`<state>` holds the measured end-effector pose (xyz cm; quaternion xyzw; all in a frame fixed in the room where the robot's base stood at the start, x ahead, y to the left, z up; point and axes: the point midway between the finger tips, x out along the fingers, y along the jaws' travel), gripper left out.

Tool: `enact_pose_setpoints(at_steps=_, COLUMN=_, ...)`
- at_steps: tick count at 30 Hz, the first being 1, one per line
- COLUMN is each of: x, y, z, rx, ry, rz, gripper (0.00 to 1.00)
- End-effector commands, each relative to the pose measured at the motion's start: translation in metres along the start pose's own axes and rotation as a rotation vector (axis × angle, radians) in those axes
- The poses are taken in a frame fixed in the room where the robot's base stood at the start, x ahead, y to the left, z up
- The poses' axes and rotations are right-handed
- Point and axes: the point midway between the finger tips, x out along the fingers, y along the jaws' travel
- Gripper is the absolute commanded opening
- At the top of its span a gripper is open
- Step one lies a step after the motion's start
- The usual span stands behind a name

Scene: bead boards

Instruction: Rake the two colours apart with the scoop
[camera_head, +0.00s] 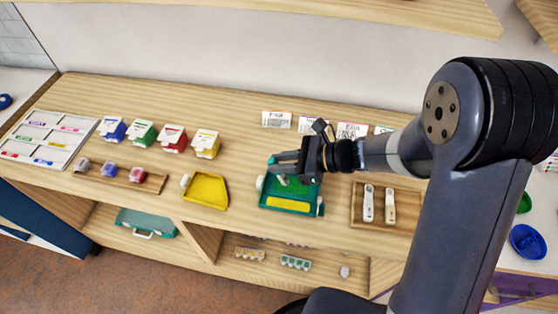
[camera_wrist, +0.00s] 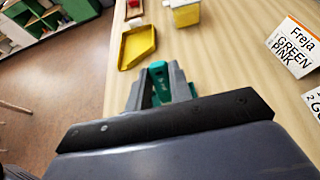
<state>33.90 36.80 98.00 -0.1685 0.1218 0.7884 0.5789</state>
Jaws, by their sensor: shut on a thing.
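My gripper (camera_head: 284,163) is above the back part of the green tray (camera_head: 263,203) in the head view. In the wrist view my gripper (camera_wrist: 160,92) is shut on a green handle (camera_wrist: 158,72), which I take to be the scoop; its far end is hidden. The green tray has a yellow patch (camera_head: 288,203) along its front; I cannot tell whether that is beads. A yellow tray (camera_head: 205,190) lies to the left and also shows in the wrist view (camera_wrist: 137,46). Single beads are too small to make out.
Blue, green, red and yellow boxes (camera_head: 206,143) stand behind at left. A wooden tray (camera_head: 379,222) with two pale tools is at right. Name cards (camera_head: 276,119) stand along the back. A strip with small cups (camera_head: 120,176) and a sorting card (camera_head: 45,138) lie far left.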

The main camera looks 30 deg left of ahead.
Motion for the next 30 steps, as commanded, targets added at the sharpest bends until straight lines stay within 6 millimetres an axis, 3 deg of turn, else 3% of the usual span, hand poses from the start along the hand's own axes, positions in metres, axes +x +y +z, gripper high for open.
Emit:
enact_pose_setpoints(at_steps=28, x=-0.053, y=0.000, z=-0.023, rx=0.001, ry=0.000, rz=-0.002, gripper=0.00)
enact_pose_setpoints(at_steps=30, x=-0.056, y=0.000, z=-0.018, rx=-0.001, ry=-0.001, rz=0.000, gripper=0.00)
